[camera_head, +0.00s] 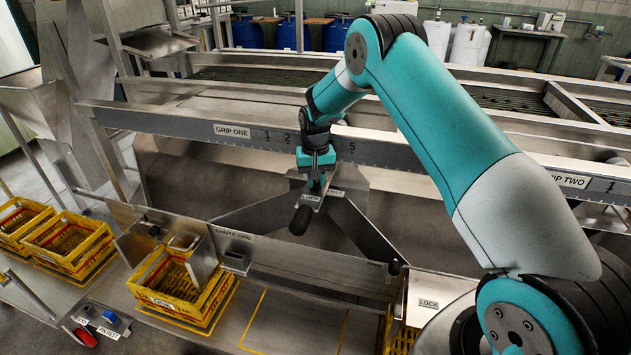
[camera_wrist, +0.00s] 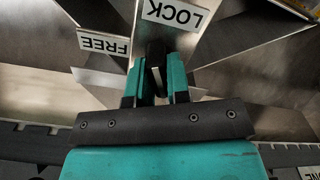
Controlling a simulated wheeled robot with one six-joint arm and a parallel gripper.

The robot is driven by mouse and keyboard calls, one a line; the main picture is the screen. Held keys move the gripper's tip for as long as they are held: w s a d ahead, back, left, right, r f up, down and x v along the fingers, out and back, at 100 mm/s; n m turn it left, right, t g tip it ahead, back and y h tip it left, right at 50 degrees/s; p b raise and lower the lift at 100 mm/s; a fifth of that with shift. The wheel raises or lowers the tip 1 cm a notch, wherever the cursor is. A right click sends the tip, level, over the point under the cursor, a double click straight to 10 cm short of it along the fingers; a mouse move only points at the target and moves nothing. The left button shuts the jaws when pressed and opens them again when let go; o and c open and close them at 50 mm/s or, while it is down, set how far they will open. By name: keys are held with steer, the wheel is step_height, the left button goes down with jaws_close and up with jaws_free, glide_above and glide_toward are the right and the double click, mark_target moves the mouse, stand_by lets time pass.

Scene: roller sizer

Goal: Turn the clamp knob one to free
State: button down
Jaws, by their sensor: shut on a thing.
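My gripper (camera_head: 317,180) reaches down to a plate below the beam marked GRIP ONE, left of centre in the head view. In the wrist view my gripper (camera_wrist: 160,75) has its two teal fingers closed around the dark clamp knob (camera_wrist: 155,52). A pale strip shows between the fingers. The LOCK label (camera_wrist: 175,12) and the FREE label (camera_wrist: 104,43) appear upside down beyond the fingers, FREE to the left. In the head view the LOCK label (camera_head: 311,199) is just below the gripper, and the fingers hide most of the knob. I cannot tell which label it points to.
A black handle (camera_head: 300,220) sticks out below the LOCK label. The numbered beam (camera_head: 200,125) runs close behind my gripper. Sloping metal plates (camera_head: 362,228) fan out below. A yellow crate (camera_head: 165,296) stands at the lower left, beside a bare outlined area.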

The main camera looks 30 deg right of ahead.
steer(key=shift+n, duration=1.1)
steer(key=c, duration=1.1)
jaws_free()
steer(key=shift+r, duration=0.1)
step_height(320, 180, up, 17)
steer(key=shift+r+b, duration=0.15)
steer(key=shift+b, duration=1.05)
